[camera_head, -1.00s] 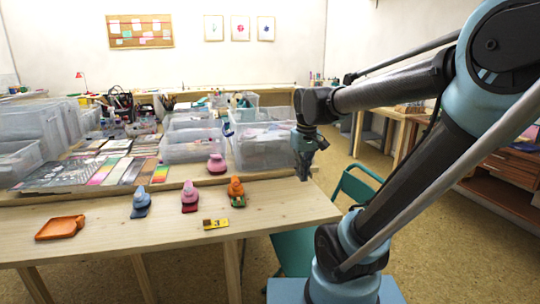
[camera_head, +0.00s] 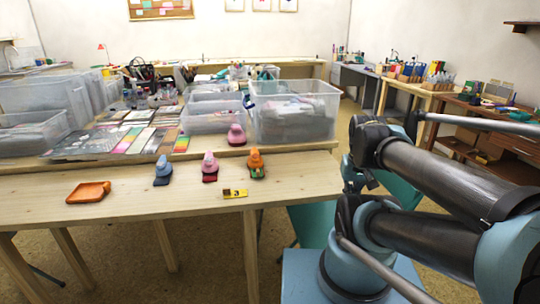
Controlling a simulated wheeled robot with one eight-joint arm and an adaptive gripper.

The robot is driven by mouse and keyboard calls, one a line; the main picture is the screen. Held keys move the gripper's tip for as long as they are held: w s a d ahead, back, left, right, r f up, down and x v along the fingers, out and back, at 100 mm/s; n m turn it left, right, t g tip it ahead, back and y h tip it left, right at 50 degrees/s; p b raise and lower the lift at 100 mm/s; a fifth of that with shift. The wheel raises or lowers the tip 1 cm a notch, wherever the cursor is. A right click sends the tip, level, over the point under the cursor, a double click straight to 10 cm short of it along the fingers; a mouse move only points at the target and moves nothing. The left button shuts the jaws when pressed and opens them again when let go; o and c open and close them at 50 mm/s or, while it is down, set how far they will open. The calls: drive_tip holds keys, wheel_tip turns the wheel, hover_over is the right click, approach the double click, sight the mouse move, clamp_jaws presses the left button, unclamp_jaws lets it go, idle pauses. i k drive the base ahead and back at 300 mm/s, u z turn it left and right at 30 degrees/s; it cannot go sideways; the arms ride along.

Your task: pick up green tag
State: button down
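I see no separate green tag for certain. A small green patch (camera_head: 257,174) shows at the base of the orange stamp (camera_head: 255,160) on the near wooden table. A yellow tag (camera_head: 235,193) with dark marks lies flat in front of that stamp. A pink stamp (camera_head: 209,167) and a blue stamp (camera_head: 162,171) stand to the left.
An orange tray (camera_head: 89,192) lies at the left of the near table (camera_head: 140,211). Another pink stamp (camera_head: 236,135) stands behind on the raised table part, before clear bins (camera_head: 294,112). A teal chair (camera_head: 310,222) is by the right edge. The table front is mostly clear.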

sight(258, 173)
drive_tip(key=k, duration=1)
drive_tip(key=z, duration=0.9)
drive_tip(key=i, duration=0.85)
drive_tip(key=u, duration=1.45)
